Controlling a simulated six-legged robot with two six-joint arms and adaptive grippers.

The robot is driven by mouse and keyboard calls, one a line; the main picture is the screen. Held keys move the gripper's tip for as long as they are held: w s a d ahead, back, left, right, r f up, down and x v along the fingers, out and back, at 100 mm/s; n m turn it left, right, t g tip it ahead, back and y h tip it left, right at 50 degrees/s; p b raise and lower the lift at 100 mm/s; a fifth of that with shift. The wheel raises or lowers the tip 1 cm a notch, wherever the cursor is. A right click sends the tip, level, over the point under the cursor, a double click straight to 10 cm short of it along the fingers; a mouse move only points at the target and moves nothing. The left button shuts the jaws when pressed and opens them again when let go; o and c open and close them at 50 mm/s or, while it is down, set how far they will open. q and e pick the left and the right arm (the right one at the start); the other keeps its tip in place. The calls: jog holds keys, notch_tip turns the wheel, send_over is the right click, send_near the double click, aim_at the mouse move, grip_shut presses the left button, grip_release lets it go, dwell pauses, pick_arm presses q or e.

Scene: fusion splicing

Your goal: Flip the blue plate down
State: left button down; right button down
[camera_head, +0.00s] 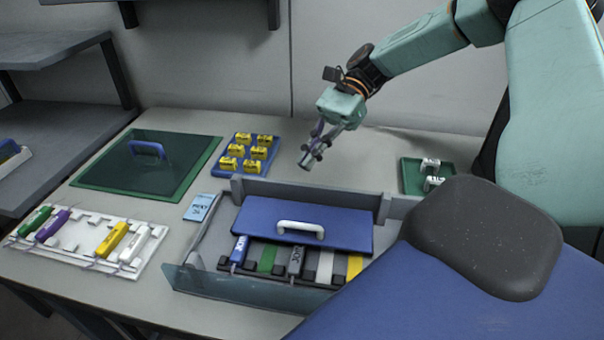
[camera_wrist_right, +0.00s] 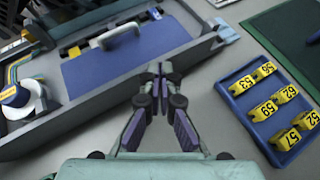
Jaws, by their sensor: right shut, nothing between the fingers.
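The blue plate (camera_head: 262,220) with a white handle (camera_head: 300,229) lies over the back part of a grey open box (camera_head: 196,240). Its front edge leaves coloured strips in the box uncovered. It also shows in the right wrist view (camera_wrist_right: 128,70). My right gripper (camera_head: 306,162) is shut and empty, above the table behind the box and apart from the plate. In the right wrist view its fingertips (camera_wrist_right: 160,70) meet near the box's wall. My left gripper is not in view.
A blue tray with several yellow blocks (camera_head: 248,155) stands behind the box. A green-rimmed dark plate (camera_head: 190,188) lies at the back left. A white rack (camera_head: 75,258) with coloured pieces is at the left. A green tray (camera_head: 412,181) stands at the right.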

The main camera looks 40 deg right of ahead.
jog(key=shift+w+d+f+b, duration=0.15)
jog(key=shift+w+d+b, duration=0.3)
jog(key=shift+w+d, duration=0.3)
jog(key=shift+w+d+f+b, duration=0.15)
jog(key=shift+w+d+b, duration=0.3)
jog(key=shift+d, duration=0.35)
jog(key=shift+a+r, duration=0.1)
jog(key=shift+a, duration=0.1)
